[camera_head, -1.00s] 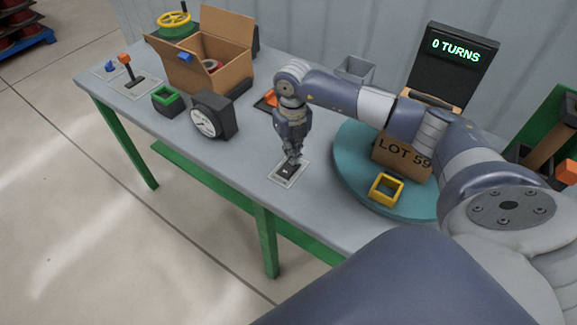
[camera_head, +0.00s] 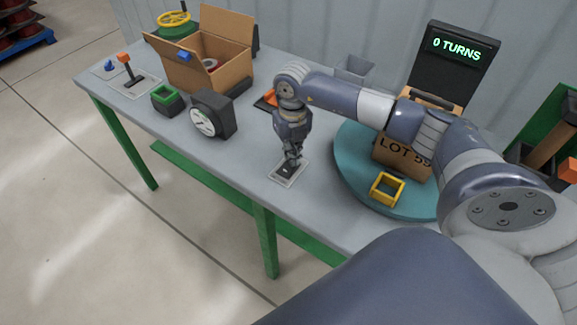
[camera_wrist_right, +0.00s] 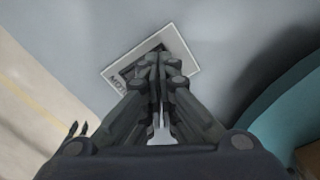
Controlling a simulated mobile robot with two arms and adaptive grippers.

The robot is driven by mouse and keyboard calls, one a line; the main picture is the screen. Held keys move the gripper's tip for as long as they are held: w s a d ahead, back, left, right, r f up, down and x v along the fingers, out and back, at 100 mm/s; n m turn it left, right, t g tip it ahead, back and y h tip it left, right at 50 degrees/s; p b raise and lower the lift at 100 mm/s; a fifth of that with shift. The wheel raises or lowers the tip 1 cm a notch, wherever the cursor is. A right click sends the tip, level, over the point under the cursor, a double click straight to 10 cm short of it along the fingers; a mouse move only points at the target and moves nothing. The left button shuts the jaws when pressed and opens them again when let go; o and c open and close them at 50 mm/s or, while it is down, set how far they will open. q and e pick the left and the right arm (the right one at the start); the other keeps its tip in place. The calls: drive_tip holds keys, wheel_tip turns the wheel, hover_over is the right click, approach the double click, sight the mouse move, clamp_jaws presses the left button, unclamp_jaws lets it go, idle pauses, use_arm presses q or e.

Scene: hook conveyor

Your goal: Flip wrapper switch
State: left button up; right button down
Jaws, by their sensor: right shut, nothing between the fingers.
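The switch plate (camera_head: 283,178) is a small light square with a dark switch on it, flat on the table near its front edge. My right gripper (camera_head: 292,160) points down onto the switch, shut and empty, its fingertips at or just above it. In the right wrist view the shut fingers (camera_wrist_right: 157,62) cover most of the switch; the plate (camera_wrist_right: 181,48) and part of a printed label show around them. I cannot tell if the tips touch the switch or which way it is set. My left gripper is not in view.
A teal turntable (camera_head: 350,165) bears a carton marked "LOT 59" (camera_head: 398,160) and a yellow square frame (camera_head: 387,189), right of the gripper. A display (camera_head: 455,48) reads "0 TURNS". A gauge (camera_head: 212,116), green-topped block (camera_head: 167,100) and open box (camera_head: 235,70) stand to the left.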

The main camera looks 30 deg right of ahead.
drive_tip(key=shift+s+f+b, duration=0.1)
drive_tip(key=shift+f+b, duration=0.4)
drive_tip(key=shift+f, duration=0.2)
idle(0.3)
drive_tip(key=shift+r+p, duration=0.65)
drive_tip(key=shift+r, duration=0.15)
drive_tip(key=shift+r+p, duration=1.65)
drive_tip(key=shift+r, duration=1.1)
drive_tip(key=shift+f, duration=0.1)
